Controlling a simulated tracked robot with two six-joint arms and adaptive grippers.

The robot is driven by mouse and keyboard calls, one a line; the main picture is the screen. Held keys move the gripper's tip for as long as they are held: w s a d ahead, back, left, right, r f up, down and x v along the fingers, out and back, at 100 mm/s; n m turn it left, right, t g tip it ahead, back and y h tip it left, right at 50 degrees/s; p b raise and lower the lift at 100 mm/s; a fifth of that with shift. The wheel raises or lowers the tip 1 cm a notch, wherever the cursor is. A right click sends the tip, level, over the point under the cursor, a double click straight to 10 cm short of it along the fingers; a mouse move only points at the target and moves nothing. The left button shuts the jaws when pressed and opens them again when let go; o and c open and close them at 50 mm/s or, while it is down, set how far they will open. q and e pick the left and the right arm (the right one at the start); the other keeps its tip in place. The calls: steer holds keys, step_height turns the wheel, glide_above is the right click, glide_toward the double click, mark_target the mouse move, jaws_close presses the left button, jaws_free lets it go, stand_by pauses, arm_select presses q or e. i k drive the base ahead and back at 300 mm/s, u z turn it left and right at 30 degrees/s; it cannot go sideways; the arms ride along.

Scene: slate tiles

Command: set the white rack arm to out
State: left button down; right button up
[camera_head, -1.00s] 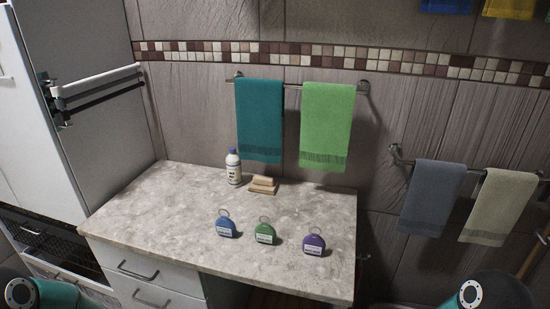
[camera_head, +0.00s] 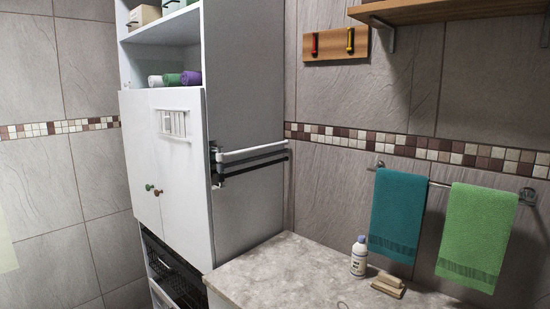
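The white rack arm (camera_head: 252,153) is on the grey side panel of the tall cabinet, in the head view. It reaches from a dark bracket (camera_head: 215,164) near the cabinet's front edge back toward the tiled wall and appears to lie along the panel. Nothing hangs on the white arm. Neither of my grippers is in view.
The tall white cabinet (camera_head: 168,215) has closed doors with two knobs. Teal (camera_head: 398,215) and green (camera_head: 474,235) towels hang on a wall rail. A wooden shelf (camera_head: 430,10) juts out above.

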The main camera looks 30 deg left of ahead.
mark_target(219, 157)
steer(key=z, duration=0.8)
steer(key=i, duration=0.15)
steer(key=u, duration=2.9)
steer(key=i, duration=1.3)
steer(key=z, duration=0.7)
